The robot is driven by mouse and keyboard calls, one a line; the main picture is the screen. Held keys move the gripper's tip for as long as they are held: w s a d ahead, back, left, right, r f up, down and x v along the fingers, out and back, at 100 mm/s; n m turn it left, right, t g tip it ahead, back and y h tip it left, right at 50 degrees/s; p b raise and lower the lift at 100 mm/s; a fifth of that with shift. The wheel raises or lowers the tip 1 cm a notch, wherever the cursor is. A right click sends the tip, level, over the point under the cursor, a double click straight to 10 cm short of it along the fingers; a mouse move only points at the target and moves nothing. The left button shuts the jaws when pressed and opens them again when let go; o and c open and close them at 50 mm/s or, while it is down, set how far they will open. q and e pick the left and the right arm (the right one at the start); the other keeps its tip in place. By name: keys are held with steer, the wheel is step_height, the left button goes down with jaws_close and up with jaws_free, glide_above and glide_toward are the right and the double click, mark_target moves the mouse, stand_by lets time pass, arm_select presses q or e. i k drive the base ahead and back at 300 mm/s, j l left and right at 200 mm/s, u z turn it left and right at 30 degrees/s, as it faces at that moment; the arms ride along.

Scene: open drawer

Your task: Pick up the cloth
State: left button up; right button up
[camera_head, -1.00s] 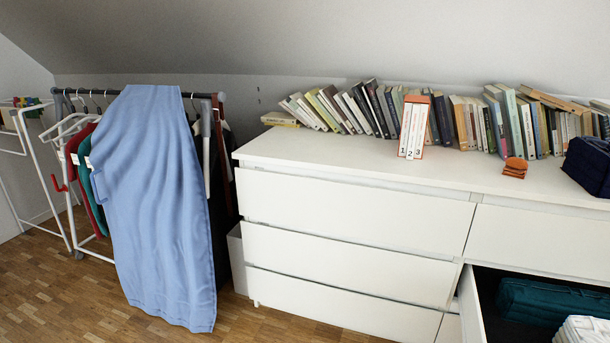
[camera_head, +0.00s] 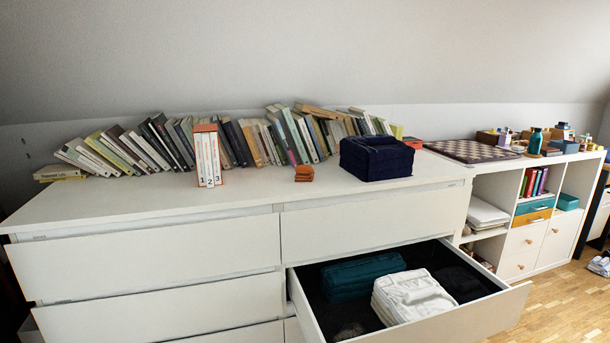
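Several folded cloths are in view, and I cannot tell which one the task means. A dark navy folded cloth stack (camera_head: 376,158) sits on top of the white dresser (camera_head: 110,205), near its right end. In the open drawer (camera_head: 455,322) below lie a teal folded stack (camera_head: 362,276), a white folded stack (camera_head: 412,296) and a black folded stack (camera_head: 462,283), side by side. Neither of my grippers shows in the head view.
A row of leaning books (camera_head: 290,135) lines the dresser's back. A small orange stack (camera_head: 304,173) lies left of the navy cloth. The open drawer juts out in front.

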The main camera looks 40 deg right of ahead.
mark_target(305, 173)
steer(key=z, duration=2.25)
steer(key=i+j+z, duration=0.1)
steer(key=j+z, duration=0.4)
steer(key=j, duration=0.4)
